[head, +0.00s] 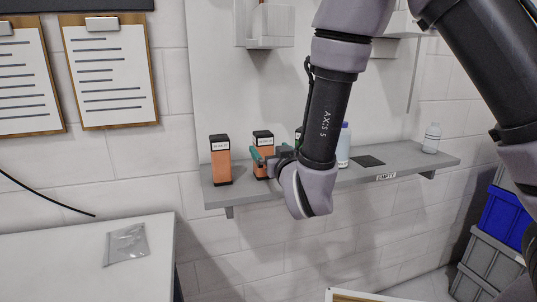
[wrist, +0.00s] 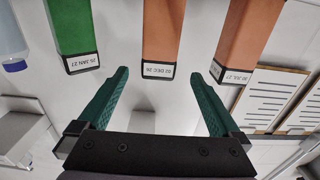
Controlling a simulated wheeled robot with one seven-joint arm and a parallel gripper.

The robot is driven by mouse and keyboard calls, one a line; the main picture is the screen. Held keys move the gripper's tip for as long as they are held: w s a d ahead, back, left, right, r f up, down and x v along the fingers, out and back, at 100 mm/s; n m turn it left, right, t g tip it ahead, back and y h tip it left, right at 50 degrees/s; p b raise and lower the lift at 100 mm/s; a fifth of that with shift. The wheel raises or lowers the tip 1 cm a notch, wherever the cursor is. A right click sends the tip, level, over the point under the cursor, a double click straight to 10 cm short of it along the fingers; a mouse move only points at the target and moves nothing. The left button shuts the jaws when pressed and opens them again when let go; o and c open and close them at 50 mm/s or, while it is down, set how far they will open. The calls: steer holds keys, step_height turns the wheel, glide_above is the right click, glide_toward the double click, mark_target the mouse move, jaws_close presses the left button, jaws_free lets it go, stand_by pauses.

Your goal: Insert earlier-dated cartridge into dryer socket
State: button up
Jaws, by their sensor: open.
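An orange cartridge with a black top (head: 263,140) stands on the shelf. In the wrist view this middle orange cartridge (wrist: 163,30) has a label that seems to read 02 DEC 26. A second orange cartridge (head: 220,165) stands to its left; in the wrist view it is at the right (wrist: 238,40), its label seeming to read 30 JUL 27. A green cartridge (wrist: 70,28) seems to read JAN 27 and is mostly hidden behind my arm in the head view. My gripper (head: 262,157) is open and empty; its teal fingers (wrist: 160,74) flank the middle cartridge's line. I cannot identify the dryer socket with certainty.
The grey shelf (head: 400,161) also holds a blue-capped bottle (head: 343,147), a dark pad (head: 369,161) above an EMPTY label, and a white bottle (head: 432,138). A white wall fixture (head: 270,25) is above. A silvery packet (head: 126,244) lies on the white table (head: 60,265).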

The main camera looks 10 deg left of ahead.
mark_target(266, 144)
steer(key=x, duration=0.8)
steer(key=shift+w+d+f, duration=0.1)
steer(key=shift+d+f, duration=0.05)
steer(key=shift+f, duration=0.05)
